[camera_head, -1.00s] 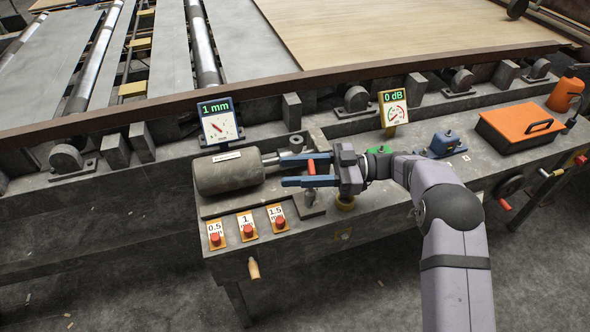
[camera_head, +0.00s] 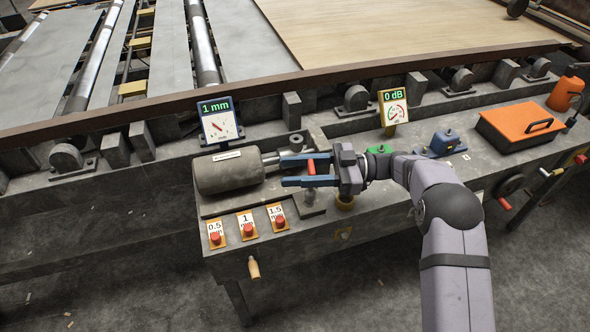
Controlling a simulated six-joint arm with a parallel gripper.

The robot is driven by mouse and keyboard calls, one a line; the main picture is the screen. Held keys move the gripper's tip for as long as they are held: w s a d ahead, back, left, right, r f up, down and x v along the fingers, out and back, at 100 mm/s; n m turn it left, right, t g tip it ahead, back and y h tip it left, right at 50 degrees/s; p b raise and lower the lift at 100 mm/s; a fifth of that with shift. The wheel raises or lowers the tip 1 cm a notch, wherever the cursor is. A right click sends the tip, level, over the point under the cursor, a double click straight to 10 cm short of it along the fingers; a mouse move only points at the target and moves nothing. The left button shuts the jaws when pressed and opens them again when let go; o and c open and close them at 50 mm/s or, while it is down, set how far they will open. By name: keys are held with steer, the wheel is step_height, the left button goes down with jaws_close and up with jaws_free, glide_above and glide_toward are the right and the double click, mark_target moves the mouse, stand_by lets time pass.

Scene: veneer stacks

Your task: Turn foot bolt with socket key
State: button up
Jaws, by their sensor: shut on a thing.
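My gripper (camera_head: 300,171) has two blue fingers pointing left over the machine's front ledge. They are shut on a red bar that spans the gap between them, which looks like the handle of the socket key (camera_head: 311,167). A grey upright part shows below the front finger, above a dark foot plate (camera_head: 312,208). The foot bolt is not clearly distinguishable, and I cannot tell whether the key sits on it. A grey motor-like cylinder (camera_head: 228,174) with a metal shaft lies just left of the fingertips.
A gauge (camera_head: 217,121) reading 1 mm and a gauge (camera_head: 394,108) reading 0 dB stand behind. Red buttons (camera_head: 248,229) labelled 0.5, 1 and 1.5 line the front edge. An orange box (camera_head: 518,127), a blue block (camera_head: 443,143) and an orange bottle (camera_head: 566,92) are right.

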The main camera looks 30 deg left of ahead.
steer(key=shift+f+b, duration=0.5)
steer(key=shift+f, duration=0.45)
steer(key=shift+s+f+n+g+h+b, duration=0.15)
steer(key=shift+n+g+h+b, duration=0.3)
steer(key=shift+g+b, duration=0.3)
steer(key=shift+s+d+n+g+h+b, duration=0.2)
steer(key=shift+n+g+h+b, duration=0.35)
steer(key=shift+b, duration=0.25)
steer(key=shift+w+r+p, duration=0.1)
steer(key=shift+r+p, duration=0.15)
steer(key=shift+p, duration=0.15)
steer(key=shift+w+a+f+m+t+y+p, duration=0.1)
steer(key=shift+m+t+y+p, duration=0.25)
steer(key=shift+t+y+p, duration=0.1)
steer(key=shift+w+a+m+t+y+p, duration=0.1)
steer(key=shift+m+t+y+p, duration=0.25)
steer(key=shift+t+p, duration=0.1)
steer(key=shift+r+p, duration=1.05)
steer(key=shift+r, duration=0.25)
stand_by(2.6)
